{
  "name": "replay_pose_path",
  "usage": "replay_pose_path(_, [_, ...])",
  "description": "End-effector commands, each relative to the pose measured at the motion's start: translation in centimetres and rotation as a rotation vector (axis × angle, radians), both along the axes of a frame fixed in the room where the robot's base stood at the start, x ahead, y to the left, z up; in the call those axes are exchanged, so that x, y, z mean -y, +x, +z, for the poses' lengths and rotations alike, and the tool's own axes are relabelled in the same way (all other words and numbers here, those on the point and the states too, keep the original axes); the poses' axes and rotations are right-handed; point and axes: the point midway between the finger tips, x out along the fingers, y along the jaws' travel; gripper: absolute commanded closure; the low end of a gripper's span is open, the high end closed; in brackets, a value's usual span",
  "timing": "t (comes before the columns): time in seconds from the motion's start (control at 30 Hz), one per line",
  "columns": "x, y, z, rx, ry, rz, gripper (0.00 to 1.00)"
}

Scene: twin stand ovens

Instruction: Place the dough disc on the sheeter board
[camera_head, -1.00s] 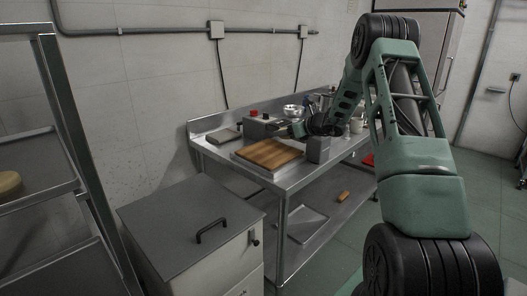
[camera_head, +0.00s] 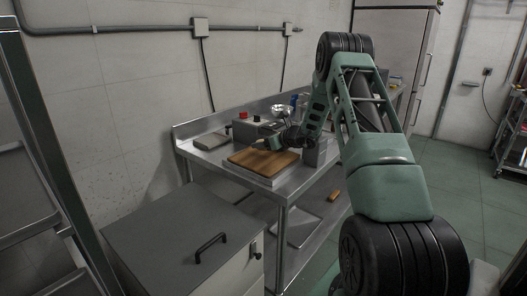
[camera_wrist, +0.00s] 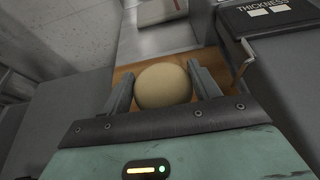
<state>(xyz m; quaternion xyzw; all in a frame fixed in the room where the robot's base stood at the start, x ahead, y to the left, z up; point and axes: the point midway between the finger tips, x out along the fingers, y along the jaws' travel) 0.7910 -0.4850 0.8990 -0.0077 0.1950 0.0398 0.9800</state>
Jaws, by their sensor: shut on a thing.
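The dough disc (camera_wrist: 164,85) is pale and round. In the wrist view it sits between the two fingers of my gripper (camera_wrist: 164,88), which is shut on it. The wooden sheeter board (camera_head: 250,160) lies on the steel table, and its brown surface (camera_wrist: 212,62) shows behind and below the disc in the wrist view. In the head view my gripper (camera_head: 270,143) is over the board's back part. The disc is too small to make out there, and I cannot tell whether it touches the board.
A grey box marked THICKNESS (camera_wrist: 270,22) stands close right of my gripper in the wrist view. A steel bowl (camera_head: 281,109) stands behind on the table. A grey-topped cabinet (camera_head: 170,240) stands in front, and a rack is at the left edge.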

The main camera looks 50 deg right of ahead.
Motion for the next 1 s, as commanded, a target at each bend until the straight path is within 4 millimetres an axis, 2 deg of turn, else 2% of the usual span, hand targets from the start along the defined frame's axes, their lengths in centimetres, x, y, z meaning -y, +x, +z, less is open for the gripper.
replay_pose_path(0.27, [-0.1, 0.0, -3.4, 0.000, 0.002, 0.000, 0.63])
replay_pose_path(0.63, [0.0, 0.0, -3.9, 0.001, 0.000, 0.000, 0.63])
replay_pose_path(0.67, [0.0, 0.0, -3.8, 0.001, 0.000, 0.000, 0.33])
replay_pose_path(0.7, [0.0, 0.0, -3.8, 0.000, 0.000, 0.000, 0.22])
replay_pose_path(0.73, [0.0, 0.0, -3.8, 0.000, 0.000, 0.000, 0.17])
replay_pose_path(1.0, [0.0, 0.0, -3.7, 0.000, 0.000, 0.000, 0.17])
